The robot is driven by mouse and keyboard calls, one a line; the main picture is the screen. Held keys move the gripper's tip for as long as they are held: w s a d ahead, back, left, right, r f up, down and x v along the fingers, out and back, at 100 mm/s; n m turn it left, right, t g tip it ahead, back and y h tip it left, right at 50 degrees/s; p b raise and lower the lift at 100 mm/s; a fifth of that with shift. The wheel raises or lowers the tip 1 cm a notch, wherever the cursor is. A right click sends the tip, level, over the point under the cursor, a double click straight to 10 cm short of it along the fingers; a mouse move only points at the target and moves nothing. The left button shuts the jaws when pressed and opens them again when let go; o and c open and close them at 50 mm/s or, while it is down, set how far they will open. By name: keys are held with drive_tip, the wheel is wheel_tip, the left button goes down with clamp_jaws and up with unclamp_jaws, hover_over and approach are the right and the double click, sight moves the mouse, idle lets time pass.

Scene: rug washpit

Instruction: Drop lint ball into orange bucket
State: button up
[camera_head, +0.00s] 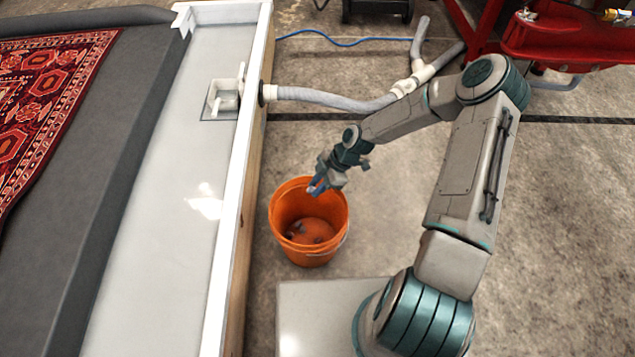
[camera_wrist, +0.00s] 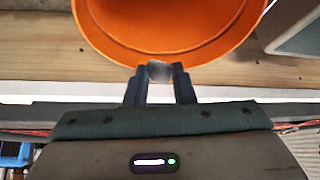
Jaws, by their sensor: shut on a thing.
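The orange bucket (camera_head: 309,245) stands on the concrete floor beside the white-edged trough in the head view. Some small dark bits lie on its bottom. My gripper (camera_head: 316,190) is above the bucket's opening, near its far rim. In the wrist view my gripper (camera_wrist: 160,74) is shut on a small grey lint ball (camera_wrist: 159,71), held between the fingertips. The bucket (camera_wrist: 215,45) fills the top middle of that view, its rim just past the fingertips. The lint ball is too small to make out clearly in the head view.
The pit's white wall (camera_head: 240,170) runs close along the bucket's left side. A grey hose (camera_head: 330,98) leads from a drain fitting (camera_head: 225,98) behind the bucket. A patterned rug (camera_head: 45,105) lies at the far left. A red machine (camera_head: 570,35) stands at the back right.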

drive_tip(key=shift+s+a+f+n+g, duration=0.1)
drive_tip(key=shift+s+f+n+g, duration=0.2)
drive_tip(key=shift+n, duration=0.4)
drive_tip(key=shift+f, duration=0.1)
wheel_tip(320, 180, down, 6)
drive_tip(key=b, duration=0.3)
drive_tip(key=shift+r+b, duration=0.2)
drive_tip(key=shift+b, duration=0.1)
drive_tip(key=o, duration=1)
drive_tip(key=p+v, duration=0.4)
drive_tip(key=v, duration=1)
drive_tip(key=shift+w+a, duration=0.15)
drive_tip(key=shift+a, duration=0.05)
